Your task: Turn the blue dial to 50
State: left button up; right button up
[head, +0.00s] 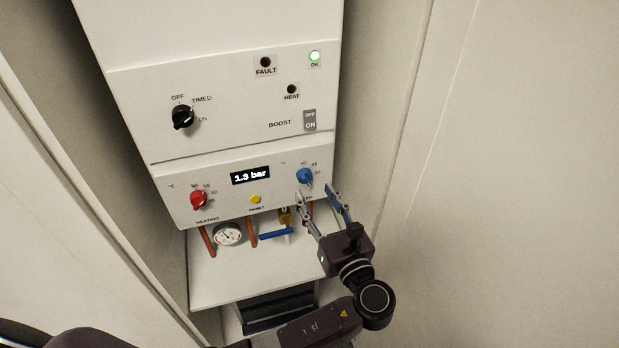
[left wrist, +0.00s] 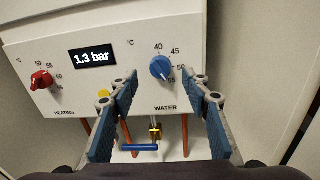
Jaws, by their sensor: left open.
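The blue dial (head: 304,176) is on the right of the boiler's lower panel, marked WATER. My left gripper (head: 315,192) is open and empty, just below and in front of the dial. In the left wrist view its two blue-padded fingers (left wrist: 163,84) stand wide apart, with the dial beyond and between their tips. I see no contact with the dial. My right gripper is not in view.
A red HEATING dial (head: 198,199), a display (head: 250,175) reading 1.3 bar and a yellow button (head: 255,199) share the panel. Below are copper pipes, a pressure gauge (head: 229,234) and a blue lever (head: 276,234). Walls flank the boiler closely.

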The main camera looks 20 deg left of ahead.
aim_at(308, 182)
pick_arm(q)
jog(key=p+x, duration=0.1)
jog(key=x, duration=0.3)
jog(key=shift+w+a, duration=0.1)
jog(key=shift+w+a+f, duration=0.15)
jog(key=shift+w+a, duration=0.1)
jog(key=shift+w, duration=0.1)
jog(key=shift+s, duration=0.1)
jog(key=shift+c, duration=0.2)
jog(key=c, duration=1.1)
